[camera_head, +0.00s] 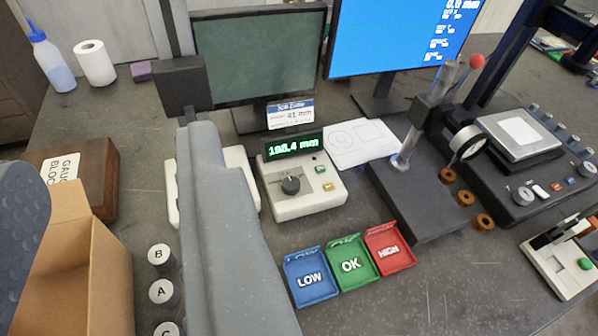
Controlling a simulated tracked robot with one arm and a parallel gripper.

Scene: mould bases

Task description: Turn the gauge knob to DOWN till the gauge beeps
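The gauge (305,204) is a pale box with a dark knob (290,184) on its top and a green readout (293,147) that seems to show 198.4 mm. Small green and yellow buttons sit right of the knob. The knob's pointer and any DOWN mark are too small to read. My gripper (112,150) shows as two grey fingers, one at the left edge and one left of the gauge. They stand wide apart with nothing held between them. The right finger is apart from the knob in the picture and hides part of the pale base beside the gauge.
Blue LOW (311,279), green OK (351,263) and red HIGH (389,249) trays lie in front. A dark stand (425,195) is at right. A cardboard box (82,265), gauge block case (98,165) and lettered cylinders (161,257) are at left. Two monitors (260,55) stand behind.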

